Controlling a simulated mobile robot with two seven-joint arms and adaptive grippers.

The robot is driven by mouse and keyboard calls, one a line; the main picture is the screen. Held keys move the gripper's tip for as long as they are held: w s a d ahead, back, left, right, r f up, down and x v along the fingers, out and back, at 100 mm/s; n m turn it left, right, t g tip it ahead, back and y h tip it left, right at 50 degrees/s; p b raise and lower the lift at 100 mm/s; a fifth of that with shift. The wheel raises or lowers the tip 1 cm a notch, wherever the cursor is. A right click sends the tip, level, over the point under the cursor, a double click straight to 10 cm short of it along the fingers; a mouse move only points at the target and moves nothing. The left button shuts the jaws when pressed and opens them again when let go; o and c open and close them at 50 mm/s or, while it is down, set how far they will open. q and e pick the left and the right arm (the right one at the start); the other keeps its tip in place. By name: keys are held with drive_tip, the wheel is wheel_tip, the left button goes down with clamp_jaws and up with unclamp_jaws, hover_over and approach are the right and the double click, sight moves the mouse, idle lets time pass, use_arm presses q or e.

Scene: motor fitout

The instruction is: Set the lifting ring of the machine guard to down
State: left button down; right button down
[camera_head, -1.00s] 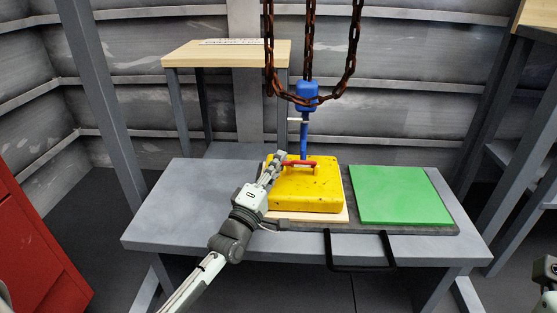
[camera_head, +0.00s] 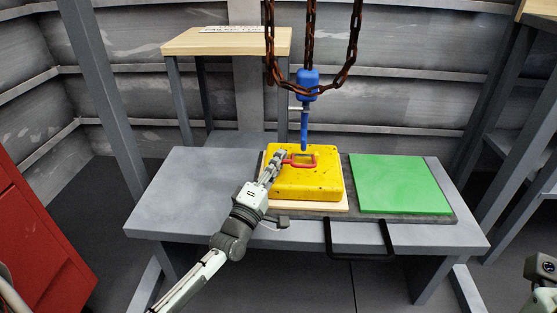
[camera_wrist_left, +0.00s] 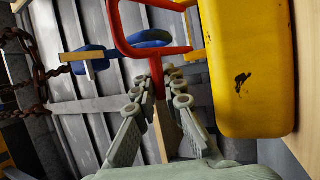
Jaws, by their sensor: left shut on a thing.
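The machine guard (camera_head: 310,187) is a yellow block on a pale board at the middle of the bench. Its red lifting ring (camera_head: 302,165) is on top and shows as an open loop in the head view; I cannot tell its exact tilt. My left gripper (camera_head: 281,157) is at the ring's left side, shut on it. The wrist view shows the fingers (camera_wrist_left: 165,80) close by the edge of the red ring (camera_wrist_left: 125,40), beside the yellow guard (camera_wrist_left: 250,70); the exact contact is hard to see.
A blue hoist hook (camera_head: 304,130) hangs on rusty chains (camera_head: 351,60) just above and behind the guard. A green plate (camera_head: 400,184) lies to the right. The bench's left part (camera_head: 190,190) is clear. A red cabinet (camera_head: 35,235) stands at the far left.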

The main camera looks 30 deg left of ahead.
use_arm(q)
drive_tip(key=c, duration=1.6)
unclamp_jaws()
drive_tip(key=shift+s+d+r, duration=0.1)
drive_tip(key=v, duration=1.2)
